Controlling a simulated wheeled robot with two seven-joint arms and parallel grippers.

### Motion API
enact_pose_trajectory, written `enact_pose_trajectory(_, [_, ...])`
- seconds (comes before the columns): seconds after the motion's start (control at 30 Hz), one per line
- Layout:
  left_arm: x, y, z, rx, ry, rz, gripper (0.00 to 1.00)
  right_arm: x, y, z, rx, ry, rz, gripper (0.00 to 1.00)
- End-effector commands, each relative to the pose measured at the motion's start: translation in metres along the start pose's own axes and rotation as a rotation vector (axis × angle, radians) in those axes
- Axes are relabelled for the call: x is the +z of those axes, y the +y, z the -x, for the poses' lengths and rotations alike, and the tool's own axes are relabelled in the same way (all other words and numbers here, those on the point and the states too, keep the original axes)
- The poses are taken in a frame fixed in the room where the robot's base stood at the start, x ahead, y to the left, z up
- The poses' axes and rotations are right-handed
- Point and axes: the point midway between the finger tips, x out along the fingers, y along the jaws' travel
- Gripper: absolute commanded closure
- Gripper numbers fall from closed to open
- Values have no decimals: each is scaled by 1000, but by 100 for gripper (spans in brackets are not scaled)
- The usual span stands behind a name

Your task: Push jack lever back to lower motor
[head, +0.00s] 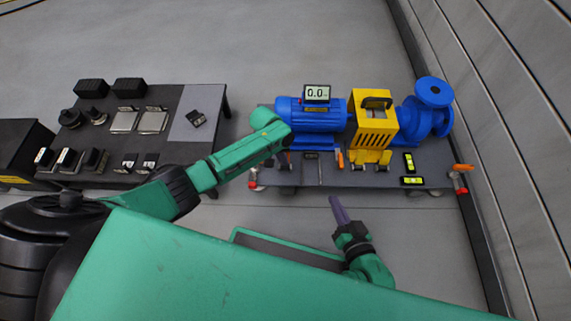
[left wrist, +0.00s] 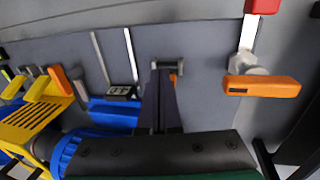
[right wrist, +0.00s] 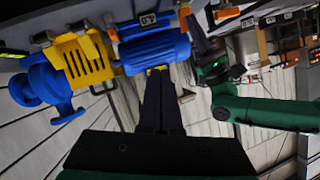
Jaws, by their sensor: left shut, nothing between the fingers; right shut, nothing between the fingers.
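The blue motor (head: 312,118) sits on the grey skid (head: 400,178) beside the yellow coupling guard (head: 372,130). My left gripper (left wrist: 163,75) is shut and empty. In the left wrist view its fingertips overlap a small silver bracket (left wrist: 168,64), with a bit of orange just behind them, possibly the jack lever; contact is unclear. In the head view my forearm largely hides that gripper at the motor's left end. Another upright orange lever (head: 340,160) stands at the motor's right end. My right gripper (head: 336,208) is shut and empty, in front of the skid.
An orange block (left wrist: 262,86) with a red end is at the skid's near-left corner; a similar orange part (head: 463,168) is at the right corner. The blue pump (head: 428,110) is near the wall. A tool table (head: 205,105) stands left.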

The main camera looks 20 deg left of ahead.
Motion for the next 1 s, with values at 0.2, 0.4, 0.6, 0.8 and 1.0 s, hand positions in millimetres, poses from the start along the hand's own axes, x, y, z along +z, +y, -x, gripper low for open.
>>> enact_pose_trajectory(0.2, [1,3,13,1,0,0,100,-17,-7,6,-3,-23,7,100])
enact_pose_trajectory(0.4, [1,7,32,-1,0,0,100,-39,-16,15,-6,-62,19,100])
enact_pose_trajectory(0.6, [1,11,51,0,0,0,100,-60,-24,25,-5,-101,33,100])
enact_pose_trajectory(0.8, [2,15,66,0,-1,1,100,-77,-12,34,43,-271,76,100])
enact_pose_trajectory(1.0, [2,15,69,0,-1,0,100,-78,-2,42,75,-366,93,100])
